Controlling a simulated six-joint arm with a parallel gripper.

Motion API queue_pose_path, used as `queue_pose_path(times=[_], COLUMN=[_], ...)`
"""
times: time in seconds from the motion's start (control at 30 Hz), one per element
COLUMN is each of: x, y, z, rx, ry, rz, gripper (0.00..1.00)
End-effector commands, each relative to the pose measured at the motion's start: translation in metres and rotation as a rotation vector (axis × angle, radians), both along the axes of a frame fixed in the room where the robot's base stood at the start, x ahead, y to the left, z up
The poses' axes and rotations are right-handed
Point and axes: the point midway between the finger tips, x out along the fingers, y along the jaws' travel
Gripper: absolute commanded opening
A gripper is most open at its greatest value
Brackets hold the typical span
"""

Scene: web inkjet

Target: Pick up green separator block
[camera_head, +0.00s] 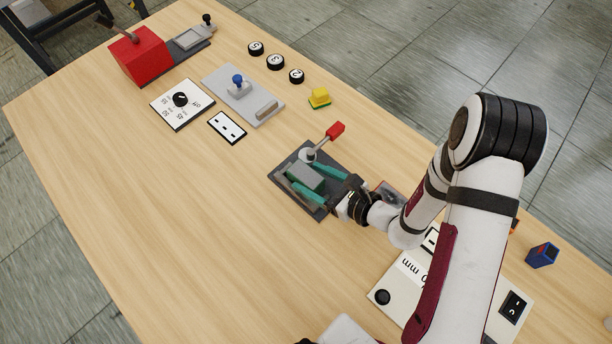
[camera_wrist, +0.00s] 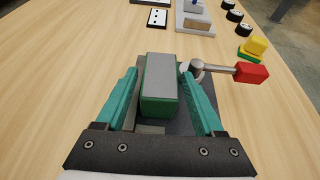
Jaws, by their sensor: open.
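The green separator block (camera_head: 306,177) has a grey top and green sides. It sits on a dark grey plate (camera_head: 283,172) near the middle of the table. In the wrist view the block (camera_wrist: 159,88) stands between the two teal fingers. My gripper (camera_head: 308,184) is open, with one finger along each side of the block. In the wrist view a small gap shows between the left finger and the block, and the right finger is close to its side.
A lever with a red handle (camera_head: 335,131) rises from the plate beside the right finger. A yellow and green block (camera_head: 319,98) lies behind it. A grey panel with a blue knob (camera_head: 238,80) stands farther back.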

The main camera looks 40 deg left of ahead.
Motion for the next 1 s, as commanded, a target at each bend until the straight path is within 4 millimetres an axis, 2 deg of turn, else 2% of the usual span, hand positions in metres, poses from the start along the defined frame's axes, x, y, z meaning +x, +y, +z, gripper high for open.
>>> queue_pose_path(times=[0.13, 0.37, 0.73, 0.77, 1.0], x=[-0.001, 0.0, 0.0, 0.0, 0.0], y=[0.02, 0.023, 0.023, 0.023, 0.023], z=[-0.01, -0.011, -0.011, -0.011, -0.01], rx=[-0.001, -0.001, -0.001, -0.001, 0.0], ry=[0.001, 0.001, 0.001, 0.001, 0.001], rz=[0.003, 0.0, 0.0, 0.0, 0.0], gripper=[0.7, 0.7, 0.03, 0.0, 0.0])
